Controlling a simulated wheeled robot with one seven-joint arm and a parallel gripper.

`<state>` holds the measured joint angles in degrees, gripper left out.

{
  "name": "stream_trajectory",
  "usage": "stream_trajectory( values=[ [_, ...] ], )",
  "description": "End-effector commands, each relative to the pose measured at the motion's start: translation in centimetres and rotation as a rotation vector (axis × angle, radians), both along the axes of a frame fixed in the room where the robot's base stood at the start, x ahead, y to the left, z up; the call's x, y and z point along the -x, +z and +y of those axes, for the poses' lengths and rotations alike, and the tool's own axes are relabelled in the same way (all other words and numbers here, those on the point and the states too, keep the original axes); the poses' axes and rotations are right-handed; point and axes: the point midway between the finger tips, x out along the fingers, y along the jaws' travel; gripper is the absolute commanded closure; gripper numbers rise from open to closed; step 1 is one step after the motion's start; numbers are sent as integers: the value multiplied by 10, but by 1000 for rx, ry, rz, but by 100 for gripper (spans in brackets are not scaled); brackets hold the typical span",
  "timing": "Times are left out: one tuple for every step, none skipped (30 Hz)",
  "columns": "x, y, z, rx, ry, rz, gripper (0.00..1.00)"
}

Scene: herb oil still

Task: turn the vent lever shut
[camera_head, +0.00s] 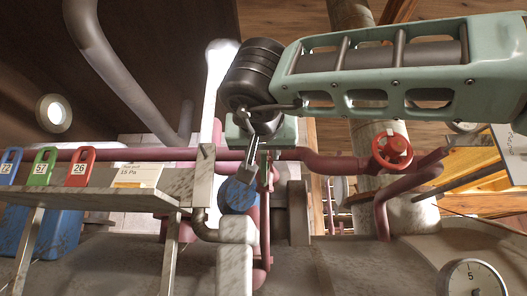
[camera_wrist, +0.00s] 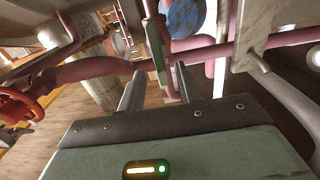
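A narrow upright bar with green and dull red parts, which looks like the vent lever (camera_wrist: 158,45), stands in the middle of the wrist view. My gripper (camera_wrist: 160,72) has its two fingers apart, one on each side of this bar. A gap shows on the left; the right finger is close to the bar, and I cannot tell if it touches. In the head view my gripper (camera_head: 256,165) points down at the pipework, just above a blue round part (camera_head: 238,197). The lever is mostly hidden there by my fingers. The blue part also shows in the wrist view (camera_wrist: 185,17).
A red handwheel (camera_head: 392,150) sits on the pipes at right. A pink pipe (camera_head: 330,163) runs across behind my gripper. A shelf (camera_head: 95,198) with blue, green and red numbered tags stands at left. A round gauge (camera_head: 473,279) is at lower right.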

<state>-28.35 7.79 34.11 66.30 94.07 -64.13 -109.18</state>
Motion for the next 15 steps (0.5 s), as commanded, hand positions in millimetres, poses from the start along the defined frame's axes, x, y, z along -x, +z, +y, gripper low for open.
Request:
stream_trajectory(
  values=[
    [-9,2,-1,1,-2,1,66],
    [-14,2,-1,1,-2,1,66],
    [-19,2,-1,1,-1,1,66],
    [-23,2,-1,1,-1,0,66],
    [-26,2,-1,1,-1,0,66],
    [-30,2,-1,0,-2,0,66],
    [-32,2,-2,0,-2,0,66],
    [-34,1,-2,0,-1,0,66],
    [-36,1,-2,0,0,0,66],
    [-38,1,-1,0,0,0,66],
    [-38,1,-1,0,0,-1,66],
    [-39,0,-1,0,0,-1,66],
    [-39,0,-1,0,0,-1,66],
    [-39,0,-1,0,0,-1,66],
    [-39,0,-1,0,1,-1,66]
  ],
)
